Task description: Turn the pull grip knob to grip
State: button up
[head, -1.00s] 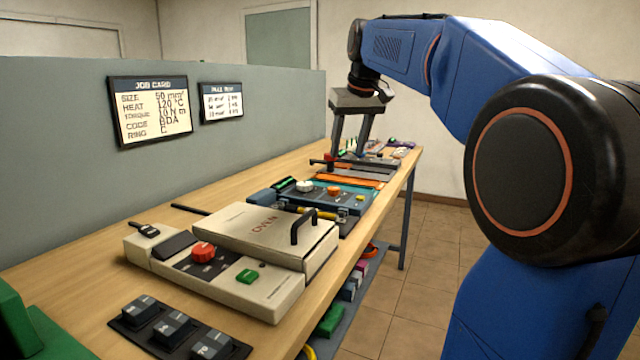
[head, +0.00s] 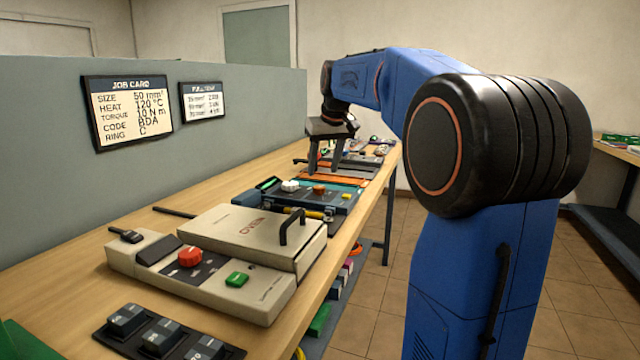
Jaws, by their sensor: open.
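My gripper (head: 325,168) points down over the far part of the workbench (head: 85,268), its two grey fingers apart with nothing seen between them. A blue-grey device (head: 268,196) stands nearer than the gripper, with a white knob (head: 290,186) and an orange knob (head: 319,190) on top. Behind it are orange strips and further small devices, partly hidden by the fingers. I cannot tell which knob is the pull grip knob, or read any knob's setting. Whether the fingertips touch anything is also unclear.
A beige oven (head: 248,238) with a red knob (head: 190,257) and green button (head: 237,280) fills the near bench. Black keys (head: 160,338) lie in front. A job card (head: 128,110) hangs on the grey partition.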

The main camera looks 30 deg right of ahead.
aim_at(319, 187)
jog(key=x, duration=0.6)
jog(key=shift+w+f, duration=0.15)
jog(key=shift+f, duration=0.2)
jog(key=c, duration=1)
jog(key=shift+c, duration=0.2)
